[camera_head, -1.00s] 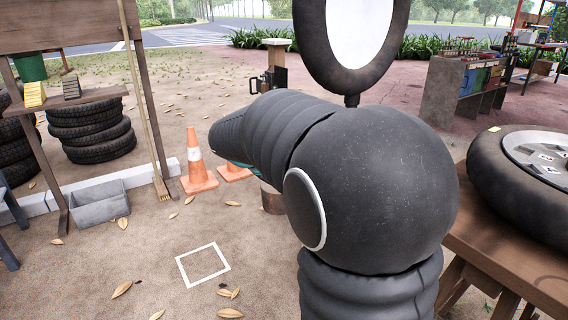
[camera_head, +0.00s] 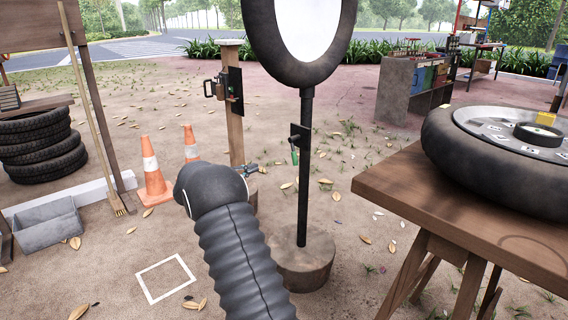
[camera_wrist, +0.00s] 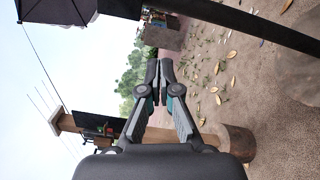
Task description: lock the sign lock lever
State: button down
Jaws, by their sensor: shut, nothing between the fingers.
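The round tire-framed sign (camera_head: 303,40) stands on a black pole (camera_head: 304,200). A small black bracket with a green-handled lever (camera_head: 295,154) sits partway up the pole; I take this as the sign lock lever, but its setting is too small to tell. My gripper (camera_wrist: 158,78) is shut and empty in the wrist view. In the head view my gripper (camera_head: 253,169) shows just past my dark wrist, left of the pole and apart from the lever. The pole also crosses the top right of the wrist view (camera_wrist: 262,28); the lever cannot be made out there.
A wooden post (camera_head: 235,130) with a black latch device (camera_head: 222,90) stands left of the sign. Orange cones (camera_head: 153,175) are farther left. A wooden table (camera_head: 450,205) bearing a wheel (camera_head: 490,150) is at right. The sign stands on a stump base (camera_head: 302,264).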

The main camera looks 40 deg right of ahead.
jog(key=shift+d, duration=0.15)
jog(key=s+d+r, duration=0.1)
jog(key=s+d, duration=0.2)
jog(key=d, duration=0.7)
jog(key=shift+s+d, duration=0.25)
jog(key=shift+d, duration=0.15)
jog(key=shift+a+r, duration=0.1)
jog(key=shift+a, duration=0.05)
dwell(0.3)
